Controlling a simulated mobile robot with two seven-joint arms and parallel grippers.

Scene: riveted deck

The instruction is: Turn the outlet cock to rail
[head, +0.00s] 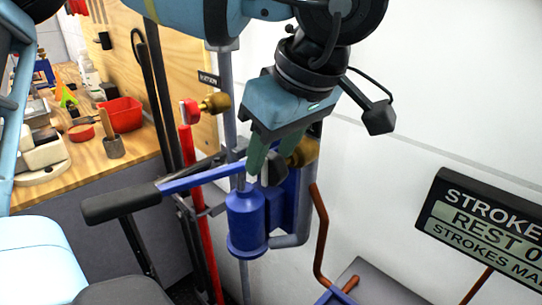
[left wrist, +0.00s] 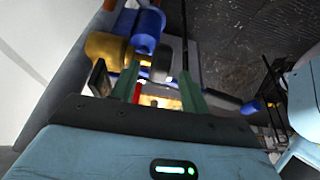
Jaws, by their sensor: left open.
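The outlet cock appears to be the brass body (head: 304,152) with a dark grey lever (head: 273,171) at the upper right of the blue pump (head: 246,222). In the left wrist view the brass body (left wrist: 105,48) is at upper left, and a grey part, seemingly the lever (left wrist: 165,58), shows between and beyond the fingers. My left gripper (head: 262,168) is open, its green fingers pointing down close beside the lever. It also shows in the left wrist view (left wrist: 158,72). I cannot tell whether a finger touches the lever. My right gripper is not in view.
A blue pump lever (head: 200,179) with a black grip (head: 120,204) reaches left. A red pipe (head: 201,215) with a red-handled brass valve (head: 213,103) stands left. An orange bent rod (head: 319,235) and a stroke sign (head: 485,228) are right. A cluttered bench (head: 85,175) is left.

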